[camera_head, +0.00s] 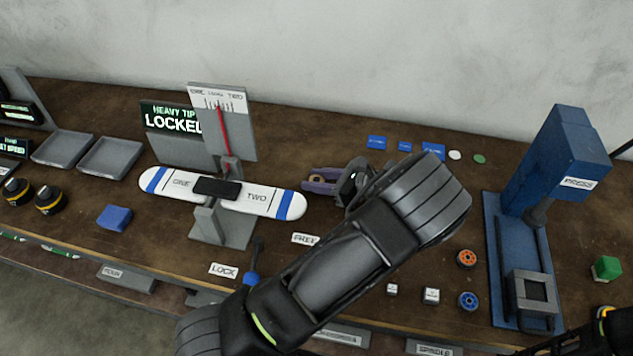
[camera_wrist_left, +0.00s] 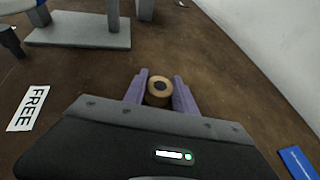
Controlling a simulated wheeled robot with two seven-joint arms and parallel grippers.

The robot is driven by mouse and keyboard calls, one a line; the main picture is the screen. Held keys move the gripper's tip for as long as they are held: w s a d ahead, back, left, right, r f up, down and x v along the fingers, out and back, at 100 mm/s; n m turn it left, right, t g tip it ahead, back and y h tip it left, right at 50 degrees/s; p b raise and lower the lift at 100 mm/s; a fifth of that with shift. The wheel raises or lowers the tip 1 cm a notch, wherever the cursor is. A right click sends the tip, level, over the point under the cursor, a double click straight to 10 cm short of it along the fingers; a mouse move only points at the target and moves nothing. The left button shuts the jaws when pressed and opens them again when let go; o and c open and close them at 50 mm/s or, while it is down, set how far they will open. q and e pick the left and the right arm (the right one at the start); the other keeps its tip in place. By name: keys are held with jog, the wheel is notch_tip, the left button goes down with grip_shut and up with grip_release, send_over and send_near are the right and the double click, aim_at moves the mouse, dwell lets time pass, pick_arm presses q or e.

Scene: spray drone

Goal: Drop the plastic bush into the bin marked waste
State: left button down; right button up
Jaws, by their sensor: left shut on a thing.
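A tan, ring-like bush (camera_wrist_left: 159,89) with a dark hole sits between the two purple fingers of my left gripper (camera_wrist_left: 160,86). The left gripper (camera_head: 318,181) is shut on it, just right of the white beam in the head view. The bush (camera_head: 318,178) is small there and partly covered by the fingers. I cannot tell from these frames what it is made of. No bin marked waste shows in either view. My right gripper cannot be made out.
A tilting white beam (camera_head: 262,200) on a grey stand is left of the gripper. A blue press (camera_head: 565,150) stands right. An orange ring (camera_head: 466,259) and a blue ring (camera_head: 468,301) lie before it. Two grey trays (camera_head: 111,157) are far left. Blue labels (camera_head: 377,142) lie behind.

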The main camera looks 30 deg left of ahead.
aim_at(316, 180)
pick_arm(q)
jog(key=shift+r, duration=0.1)
notch_tip(316, 180, up, 10)
jog(key=shift+f+b, duration=0.1)
jog(key=shift+b, duration=0.45)
dwell(0.4)
